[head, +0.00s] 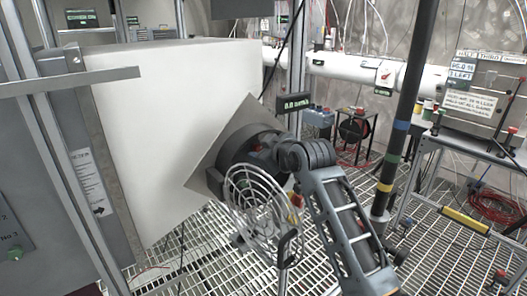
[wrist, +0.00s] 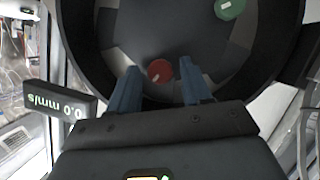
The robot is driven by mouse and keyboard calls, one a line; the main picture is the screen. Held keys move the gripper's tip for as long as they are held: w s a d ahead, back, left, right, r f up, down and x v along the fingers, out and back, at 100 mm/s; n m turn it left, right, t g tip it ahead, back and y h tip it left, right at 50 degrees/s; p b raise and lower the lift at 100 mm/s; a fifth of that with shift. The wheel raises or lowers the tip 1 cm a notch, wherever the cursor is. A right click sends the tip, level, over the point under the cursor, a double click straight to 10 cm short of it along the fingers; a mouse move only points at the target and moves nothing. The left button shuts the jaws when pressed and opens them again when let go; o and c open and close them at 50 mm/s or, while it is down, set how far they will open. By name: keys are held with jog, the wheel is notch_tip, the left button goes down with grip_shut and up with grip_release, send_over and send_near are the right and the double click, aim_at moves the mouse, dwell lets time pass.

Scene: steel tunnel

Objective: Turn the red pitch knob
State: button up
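The red pitch knob (wrist: 159,71) is a small round red disc with a pale mark, inside a dark round housing (wrist: 277,45). In the wrist view it shows between the two blue-grey fingertips of my gripper (wrist: 159,67). The fingers are apart, with a gap visible on each side of the knob. I cannot tell how deep they reach. A green knob (wrist: 229,9) sits farther off at the top right. In the head view the housing (head: 238,150) is on a tilted grey plate (head: 205,180), and my arm hides much of its inside.
A small display reading 0.0 mm/s (wrist: 60,99) stands beside the housing, also visible in the head view (head: 295,103). A large white box (head: 150,110) is behind, and a black striped pole (head: 400,120) stands right.

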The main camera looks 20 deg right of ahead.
jog(key=shift+o, duration=0.5)
jog(key=v, duration=0.7)
jog(key=shift+s+b, duration=0.35)
jog(key=shift+b, duration=0.1)
jog(key=shift+r, duration=0.1)
